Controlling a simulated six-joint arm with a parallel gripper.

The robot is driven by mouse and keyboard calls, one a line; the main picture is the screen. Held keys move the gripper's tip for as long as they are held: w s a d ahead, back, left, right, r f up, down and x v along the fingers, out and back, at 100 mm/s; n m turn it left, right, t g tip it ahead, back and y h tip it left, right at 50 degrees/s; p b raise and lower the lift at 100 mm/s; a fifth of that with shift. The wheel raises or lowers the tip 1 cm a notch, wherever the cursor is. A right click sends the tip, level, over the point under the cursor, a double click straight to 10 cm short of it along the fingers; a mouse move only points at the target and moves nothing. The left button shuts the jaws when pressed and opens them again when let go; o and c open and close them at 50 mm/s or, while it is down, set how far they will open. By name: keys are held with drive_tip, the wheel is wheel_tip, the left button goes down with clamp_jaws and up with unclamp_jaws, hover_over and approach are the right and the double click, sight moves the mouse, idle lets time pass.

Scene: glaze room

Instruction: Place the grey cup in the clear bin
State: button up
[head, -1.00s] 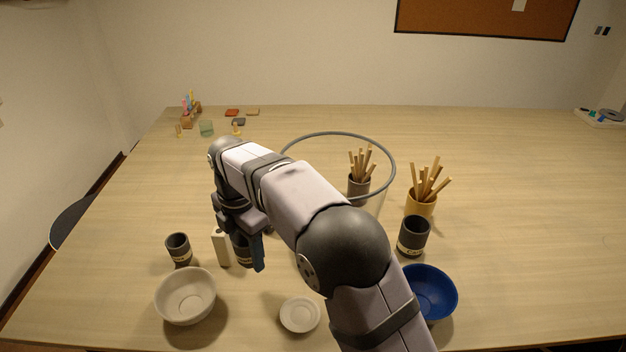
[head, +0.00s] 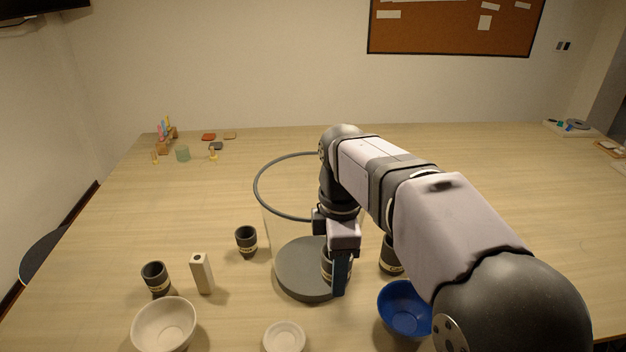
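Whether the cup touches the floor I cannot tell. Other dark banded cups stand outside: one just left of the bin (head: 246,241), one further left (head: 156,278), and one right of my gripper (head: 388,256), partly hidden by my arm.
Small items stand at the far left.

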drive_tip(key=w+d+m+p, duration=0.1)
drive_tip(key=d+m+p, duration=0.1)
drive_tip(key=d+m, duration=1.35)
drive_tip(key=w+a+r+n+p, duration=0.4)
drive_tip(key=w+r+n+p, duration=0.25)
drive_tip(key=w+r, duration=0.75)
drive_tip(key=a+f+n+p, duration=0.2)
drive_tip(key=a+n, duration=0.4)
drive_tip(key=n, duration=0.1)
drive_tip(key=shift+a+f+n+b, duration=0.75)
drive_tip(key=shift+a+f+n, duration=0.9)
drive_tip(key=shift+f, duration=2.85)
drive_tip(key=shift+a+f+n+b, duration=0.9)
drive_tip(key=shift+f+n, duration=1.2)
drive_tip(key=shift+f, duration=2.4)
drive_tip(key=shift+a+f+n+b, duration=0.55)
drive_tip(key=shift+a+f+n, duration=1.2)
drive_tip(key=shift+f, duration=2.75)
drive_tip(key=shift+d+f, duration=0.15)
